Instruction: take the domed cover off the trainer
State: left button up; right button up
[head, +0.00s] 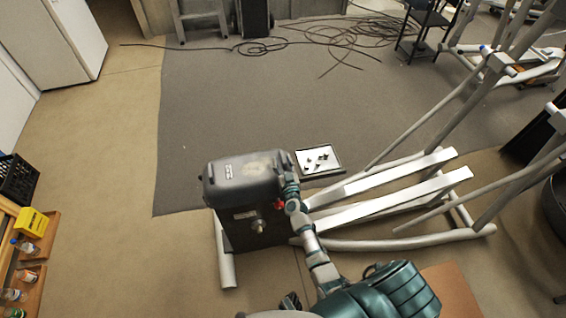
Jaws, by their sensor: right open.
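The domed cover (243,178) is a dark grey rounded shell with a pale worn patch on top. It sits on the drive housing at the front of the elliptical trainer (400,187). My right gripper (288,178) is open at the cover's right end, seen from above. Whether its fingers touch the cover is unclear, and the cover's edge there is partly hidden by the gripper. A small dark finger-like part at the bottom edge seems to be my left gripper (290,301); its jaws cannot be made out.
A tray (336,172) with several small dark parts lies behind the trainer's rails. Loose black cables (330,38) cover the far floor. Wooden shelving (34,262) with bottles and a yellow box (31,222) stands at left. The grey mat left of the cover is clear.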

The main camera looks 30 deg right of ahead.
jog(key=shift+w, duration=0.1)
jog(key=shift+d, duration=0.2)
jog(key=shift+c, duration=1.2)
jog(key=shift+d+f, duration=0.1)
jog(key=shift+d, duration=0.15)
grip_shut()
jog(key=shift+a, duration=0.1)
jog(key=shift+a, duration=0.15)
